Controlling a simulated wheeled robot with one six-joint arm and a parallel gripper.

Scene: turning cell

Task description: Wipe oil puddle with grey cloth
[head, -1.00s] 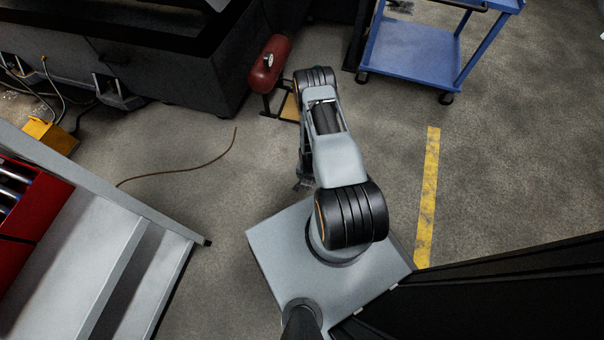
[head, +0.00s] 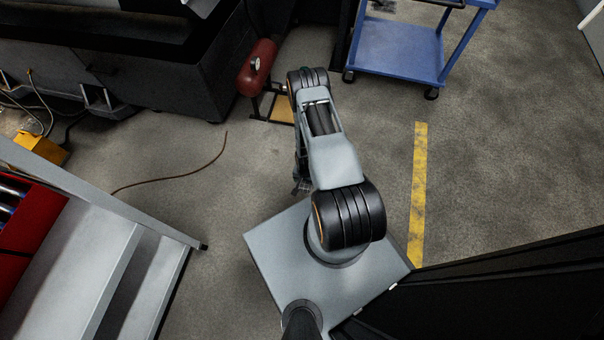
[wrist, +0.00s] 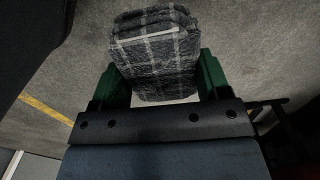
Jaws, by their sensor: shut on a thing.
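A folded grey checked cloth (wrist: 155,48) is between the green fingers of my gripper (wrist: 160,78) in the wrist view. My gripper is shut on it, and the cloth sticks out past the fingertips, with concrete floor behind it. In the head view my arm hangs over the front of my base and hides most of the gripper and the cloth. I see no oil puddle in either view.
A red tank (head: 257,68) stands beside a dark machine (head: 180,80). A blue cart (head: 397,52) is at the upper right, left of open floor. A brown cable (head: 185,176) lies on the floor. Grey steps and a red cabinet (head: 38,225) are at left. A yellow floor stripe (head: 418,190) runs at right.

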